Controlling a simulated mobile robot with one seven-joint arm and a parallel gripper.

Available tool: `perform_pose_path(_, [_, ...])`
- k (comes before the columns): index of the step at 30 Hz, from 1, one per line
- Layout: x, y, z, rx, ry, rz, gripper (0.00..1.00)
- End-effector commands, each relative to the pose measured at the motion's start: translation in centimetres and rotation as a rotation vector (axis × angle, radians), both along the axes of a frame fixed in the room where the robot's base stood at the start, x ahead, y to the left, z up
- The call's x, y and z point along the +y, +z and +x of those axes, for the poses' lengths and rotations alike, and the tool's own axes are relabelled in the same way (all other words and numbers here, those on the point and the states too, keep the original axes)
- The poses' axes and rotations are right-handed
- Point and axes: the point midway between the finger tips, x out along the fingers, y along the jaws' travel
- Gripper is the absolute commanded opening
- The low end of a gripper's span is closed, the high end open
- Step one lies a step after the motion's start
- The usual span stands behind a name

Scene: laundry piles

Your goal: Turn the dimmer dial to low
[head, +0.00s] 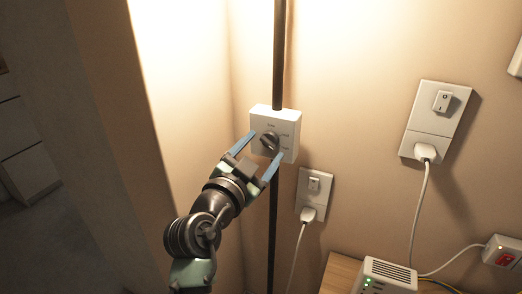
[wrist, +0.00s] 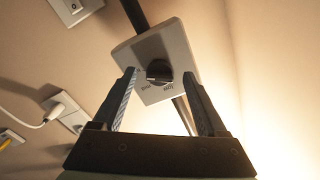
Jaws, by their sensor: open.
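The dimmer dial is a dark round knob (head: 269,141) on a white box (head: 286,118) fixed to a black vertical pole on the wall. In the wrist view the dial (wrist: 158,71) shows near the centre with small print around it on the white plate (wrist: 178,45). My gripper (head: 258,148) is open, its two blue fingers to either side of the dial in the head view. In the wrist view the fingertips (wrist: 162,76) are spread wide with the dial between them. I cannot tell whether either finger touches the dial or how far the tips are from the plate.
A wall socket with a white plug (head: 308,213) is just below right of the box. A larger switch and socket plate (head: 436,122) is farther right. A white router (head: 385,277) stands on a wooden surface (head: 341,272) at lower right. A wall corner is close on the left.

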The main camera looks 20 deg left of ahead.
Motion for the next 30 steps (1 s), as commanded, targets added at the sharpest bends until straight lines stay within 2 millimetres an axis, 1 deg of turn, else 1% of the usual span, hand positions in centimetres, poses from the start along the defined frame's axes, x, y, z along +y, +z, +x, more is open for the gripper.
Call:
perform_pose_path(1, [0.00,0.00,-0.02,0.000,0.000,0.000,0.71])
perform_pose_path(2, [0.00,0.00,-0.02,0.000,0.000,0.000,0.66])
perform_pose_path(3, [0.00,0.00,-0.03,0.000,0.000,0.000,0.59])
perform_pose_path(8, [0.01,-0.01,-0.04,0.000,0.000,0.000,0.30])
perform_pose_path(12, [0.01,-0.01,-0.05,0.000,0.000,0.000,0.05])
perform_pose_path(13, [0.01,-0.02,-0.05,0.000,0.000,0.000,0.00])
perform_pose_path(23, [0.00,-0.01,-0.06,0.001,0.000,-0.030,0.00])
perform_pose_path(30, [-0.07,-0.01,-0.06,0.007,0.000,-0.156,0.00])
